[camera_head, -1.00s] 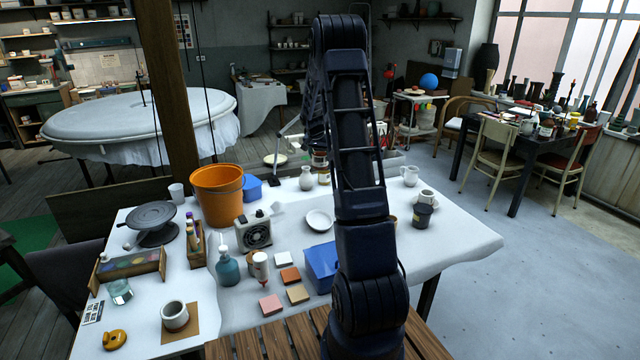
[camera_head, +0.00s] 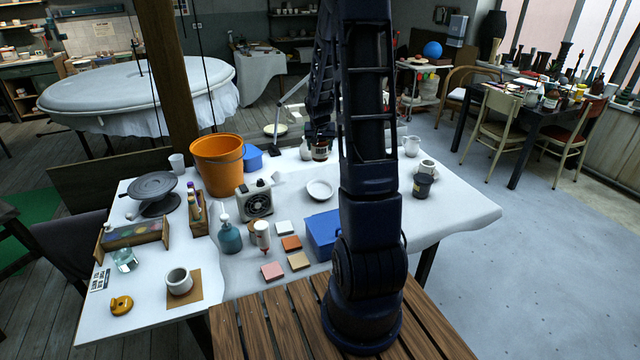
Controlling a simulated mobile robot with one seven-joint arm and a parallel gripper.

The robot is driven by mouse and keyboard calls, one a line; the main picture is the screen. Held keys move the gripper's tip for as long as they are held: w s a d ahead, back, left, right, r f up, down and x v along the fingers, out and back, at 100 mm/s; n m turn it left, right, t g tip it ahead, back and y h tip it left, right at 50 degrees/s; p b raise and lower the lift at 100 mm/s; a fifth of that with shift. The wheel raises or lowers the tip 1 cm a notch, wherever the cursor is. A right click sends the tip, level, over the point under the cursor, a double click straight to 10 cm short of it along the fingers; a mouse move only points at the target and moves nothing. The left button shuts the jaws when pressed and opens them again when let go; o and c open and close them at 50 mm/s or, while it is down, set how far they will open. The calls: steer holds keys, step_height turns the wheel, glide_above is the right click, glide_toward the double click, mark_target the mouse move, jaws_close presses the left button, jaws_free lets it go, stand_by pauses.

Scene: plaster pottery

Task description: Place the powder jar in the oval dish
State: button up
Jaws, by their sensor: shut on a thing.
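My gripper (camera_head: 320,136) is at the back of the white table, pointing down and shut on a small dark jar with a pale label, which I take for the powder jar (camera_head: 320,152). The fingers are small and partly hidden. The jar looks upright; whether it touches the table is not clear. A shallow white dish (camera_head: 320,190), which seems to be the oval dish, lies in front of the jar, apart from it, and looks empty.
A white vase (camera_head: 306,149) stands close left of the jar. A blue box (camera_head: 323,234) is in front of the dish, and a grey heater-like box (camera_head: 255,200) is to its left. A dark cup (camera_head: 422,187) and white pitcher (camera_head: 411,146) stand at right.

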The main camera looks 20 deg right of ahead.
mark_target(320, 162)
step_height(320, 162, down, 16)
steer(key=shift+f, duration=0.2)
stand_by(0.5)
steer(key=shift+f, duration=0.1)
steer(key=o, duration=1.3)
steer(key=v, duration=1.2)
steer(key=shift+s+r, duration=0.15)
steer(key=shift+r, duration=0.15)
steer(key=s+a+r+n, duration=0.1)
steer(key=s+a+r, duration=0.2)
steer(key=s+r, duration=0.45)
steer(key=s+a+r+n+y, duration=0.1)
steer(key=s+a+r, duration=0.2)
steer(key=s+r, duration=0.45)
steer(key=s+a+r+n, duration=0.1)
steer(key=s+a+r, duration=0.2)
steer(key=s+r, duration=0.45)
steer(key=shift+n+t+y, duration=0.3)
steer(key=shift+n+y, duration=0.1)
steer(key=shift+n, duration=0.3)
steer(key=s+a+r, duration=0.1)
steer(key=s, duration=0.2)
steer(key=s+r, duration=0.1)
steer(key=s, duration=0.3)
steer(key=s+a+r, duration=0.1)
steer(key=s+r, duration=0.1)
steer(key=s, duration=0.1)
steer(key=shift+s+a, duration=0.35)
steer(key=shift+a, duration=0.05)
